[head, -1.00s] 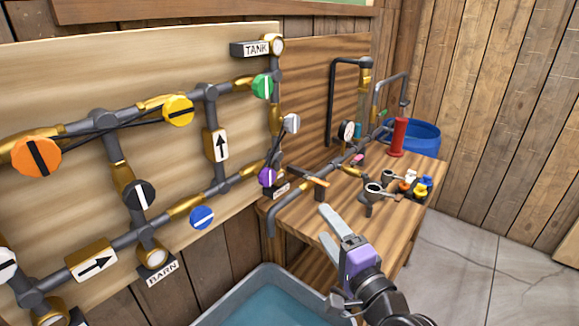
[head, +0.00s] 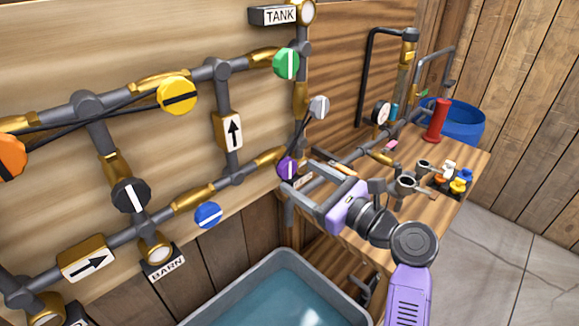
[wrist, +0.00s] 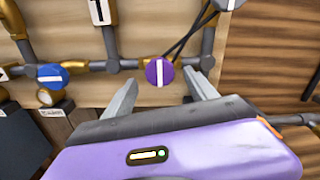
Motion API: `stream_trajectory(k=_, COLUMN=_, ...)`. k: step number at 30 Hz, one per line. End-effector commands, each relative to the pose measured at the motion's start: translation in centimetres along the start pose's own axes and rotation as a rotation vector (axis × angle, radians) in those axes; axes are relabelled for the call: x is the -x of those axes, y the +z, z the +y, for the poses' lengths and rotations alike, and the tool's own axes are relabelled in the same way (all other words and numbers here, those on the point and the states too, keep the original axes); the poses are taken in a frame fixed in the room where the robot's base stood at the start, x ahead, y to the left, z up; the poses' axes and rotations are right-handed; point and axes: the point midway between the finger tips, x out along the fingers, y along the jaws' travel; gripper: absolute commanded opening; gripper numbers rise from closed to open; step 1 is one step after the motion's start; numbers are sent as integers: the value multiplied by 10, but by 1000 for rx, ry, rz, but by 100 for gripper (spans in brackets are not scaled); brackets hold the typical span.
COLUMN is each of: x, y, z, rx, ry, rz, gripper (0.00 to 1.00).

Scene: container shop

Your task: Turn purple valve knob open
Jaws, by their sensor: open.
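The purple valve knob (head: 287,167) is a round knob with a white stripe, on the pipework at the lower right of the wall panel. In the wrist view the knob (wrist: 160,72) faces me with its stripe close to vertical. My gripper (head: 298,175) is open and points at the knob from the right, close to it in the head view. In the wrist view its two fingers (wrist: 163,92) spread to either side below the knob, with nothing between them. I cannot tell whether a finger touches the knob.
A blue knob (head: 208,215) sits left of the purple one, a green knob (head: 286,64) above it and a grey-white knob (head: 318,107) at upper right. A wooden bench (head: 462,172) with pipes stands right. A water tub (head: 230,308) is below.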

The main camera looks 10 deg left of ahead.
Motion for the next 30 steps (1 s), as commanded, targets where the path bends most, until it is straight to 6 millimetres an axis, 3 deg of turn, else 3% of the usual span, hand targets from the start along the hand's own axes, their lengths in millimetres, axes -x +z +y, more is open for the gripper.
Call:
stream_trajectory(k=9, x=-44, y=1, z=0, rx=1, ry=-1, rz=-1, gripper=66)
stream_trajectory(k=21, x=-52, y=0, z=0, rx=4, ry=-2, rz=1, gripper=66)
stream_trajectory(k=30, x=-52, y=0, z=0, rx=4, ry=-1, rz=1, gripper=7)
